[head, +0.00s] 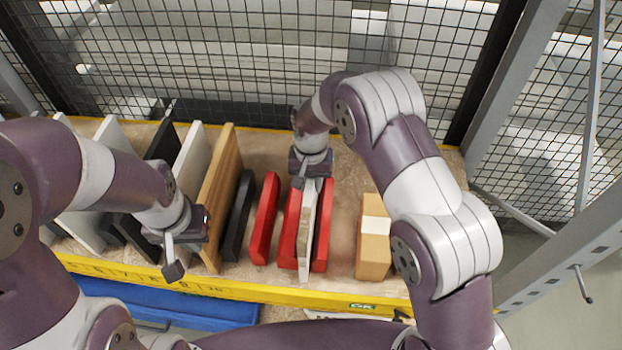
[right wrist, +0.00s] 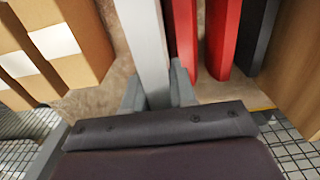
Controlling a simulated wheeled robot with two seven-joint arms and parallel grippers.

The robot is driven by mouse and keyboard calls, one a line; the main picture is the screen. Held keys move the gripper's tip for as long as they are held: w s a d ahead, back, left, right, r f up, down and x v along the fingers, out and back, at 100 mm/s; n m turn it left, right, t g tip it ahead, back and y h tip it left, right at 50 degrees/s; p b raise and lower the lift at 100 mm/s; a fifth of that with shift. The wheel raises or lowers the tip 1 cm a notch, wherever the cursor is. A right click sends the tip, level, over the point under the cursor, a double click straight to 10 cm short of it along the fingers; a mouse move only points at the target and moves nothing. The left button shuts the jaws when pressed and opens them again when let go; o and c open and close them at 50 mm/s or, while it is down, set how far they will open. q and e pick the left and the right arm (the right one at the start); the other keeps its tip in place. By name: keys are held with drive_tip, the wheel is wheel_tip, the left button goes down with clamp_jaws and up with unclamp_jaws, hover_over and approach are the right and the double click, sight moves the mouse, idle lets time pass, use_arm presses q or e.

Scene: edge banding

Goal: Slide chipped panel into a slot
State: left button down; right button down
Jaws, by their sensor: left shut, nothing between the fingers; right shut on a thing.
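My right gripper (head: 309,182) is shut on a pale grey-white panel (head: 305,240) at its far end. The panel stands upright, lengthwise between two red dividers (head: 289,235) (head: 322,235) in the head view; I cannot tell whether it touches them or how deep it sits. In the right wrist view the panel (right wrist: 143,40) runs away between the two fingers (right wrist: 157,92), with a red divider (right wrist: 183,40) close on its right. Chips on the panel are not discernible. My left gripper (head: 173,265) is shut and empty, in front of the wooden board, near the yellow edge.
Another red divider (head: 265,220) and a black divider (head: 238,215) stand left of the panel. Further left are a wooden board (head: 221,190) and white and black panels. A cardboard box (head: 373,250) stands right. Black mesh (head: 250,50) closes the back.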

drive_tip(key=shift+w+r, duration=0.1)
drive_tip(key=shift+r, duration=0.05)
drive_tip(key=c, duration=0.9)
unclamp_jaws()
drive_tip(key=shift+o, duration=0.4)
drive_tip(key=shift+s, duration=0.2)
wheel_tip(320, 180, up, 7)
drive_tip(key=b, duration=0.2)
drive_tip(key=shift+w+r+b, duration=0.1)
drive_tip(key=shift+r+b, duration=0.1)
drive_tip(key=shift+b, duration=0.15)
wheel_tip(320, 180, up, 5)
drive_tip(key=p, duration=0.3)
drive_tip(key=shift+f, duration=0.1)
drive_tip(key=shift+r, duration=0.25)
